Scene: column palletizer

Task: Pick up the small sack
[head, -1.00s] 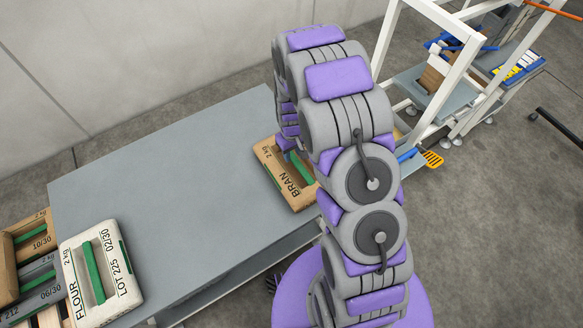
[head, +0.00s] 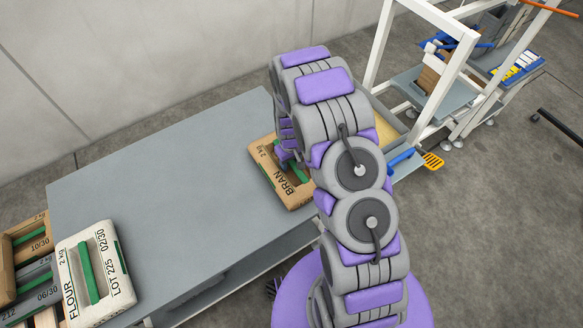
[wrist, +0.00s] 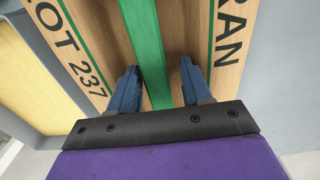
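The small sack (head: 288,191) is a tan, box-shaped bag marked BRAN and 2 kg, with a green bar along its top. It lies at the right end of the grey table, partly hidden by my arm. In the wrist view the sack (wrist: 203,25) fills the top, with BRAN on the right and LOT 237 on the left. My gripper (wrist: 159,72) is open, its two blue fingers on either side of the green bar (wrist: 148,40) with gaps between. In the head view my gripper (head: 288,156) is over the sack, its fingertips hard to see.
A white FLOUR sack (head: 119,283) lies at the table's near left corner. Several sacks (head: 31,262) are stacked beside it, left of the table. The grey table (head: 170,185) is clear in the middle. A white frame (head: 445,85) stands at the right.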

